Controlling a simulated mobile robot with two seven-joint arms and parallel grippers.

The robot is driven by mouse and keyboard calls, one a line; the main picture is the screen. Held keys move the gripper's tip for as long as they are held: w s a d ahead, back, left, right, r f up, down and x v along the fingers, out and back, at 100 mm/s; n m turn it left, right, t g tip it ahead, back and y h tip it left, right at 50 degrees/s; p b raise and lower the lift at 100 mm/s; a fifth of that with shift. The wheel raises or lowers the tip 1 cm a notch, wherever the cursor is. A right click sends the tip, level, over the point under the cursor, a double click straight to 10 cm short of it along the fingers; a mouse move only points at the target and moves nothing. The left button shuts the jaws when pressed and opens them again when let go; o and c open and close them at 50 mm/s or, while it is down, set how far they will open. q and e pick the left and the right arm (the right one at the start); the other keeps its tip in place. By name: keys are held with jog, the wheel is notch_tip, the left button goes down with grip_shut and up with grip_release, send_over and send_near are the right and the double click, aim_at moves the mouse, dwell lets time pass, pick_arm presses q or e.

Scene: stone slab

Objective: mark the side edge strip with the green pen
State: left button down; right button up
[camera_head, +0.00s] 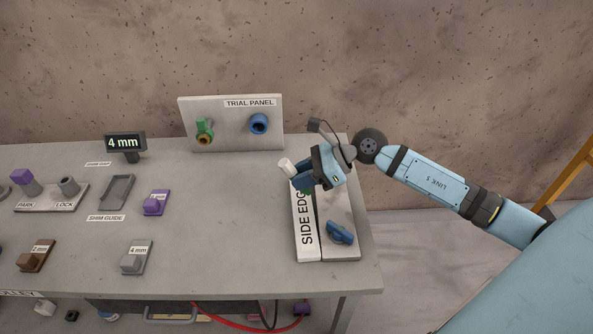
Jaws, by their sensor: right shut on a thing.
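The side edge strip (306,250) is a white plate labelled "SIDE EDG…", lying along the right part of the table; its far end is partly hidden by my gripper. My right gripper (305,178) is over that far end and is shut on the green pen (287,164). The pen's pale end sticks out to the left, and a bit of green shows beneath the fingers. Whether the pen touches the strip cannot be told. My left gripper is not in view.
A grey plate with a blue knob (340,233) lies right beside the strip. The trial panel (222,136) stands behind, with green and blue fittings. A "4 mm" display (125,143), shim blocks and a grey tray (117,192) are to the left. The table between is clear.

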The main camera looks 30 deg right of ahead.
aim_at(303, 192)
jog(key=shift+d+f, duration=0.15)
jog(key=shift+d, duration=0.1)
jog(key=shift+f+b, duration=0.55)
jog(key=shift+f, duration=0.25)
notch_tip(303, 192, down, 3)
jog(key=shift+r+b, duration=0.15)
jog(key=shift+b, duration=0.7)
jog(key=shift+f+b, duration=0.35)
jog(key=shift+f, duration=0.2)
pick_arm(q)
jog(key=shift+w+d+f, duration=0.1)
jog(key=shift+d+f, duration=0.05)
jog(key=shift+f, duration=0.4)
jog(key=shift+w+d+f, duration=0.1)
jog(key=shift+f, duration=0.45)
pick_arm(e)
jog(key=shift+f, duration=0.1)
pick_arm(q)
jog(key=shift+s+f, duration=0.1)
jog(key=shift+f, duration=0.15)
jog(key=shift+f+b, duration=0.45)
jog(key=shift+b, duration=0.1)
pick_arm(e)
jog(key=shift+f, duration=0.6)
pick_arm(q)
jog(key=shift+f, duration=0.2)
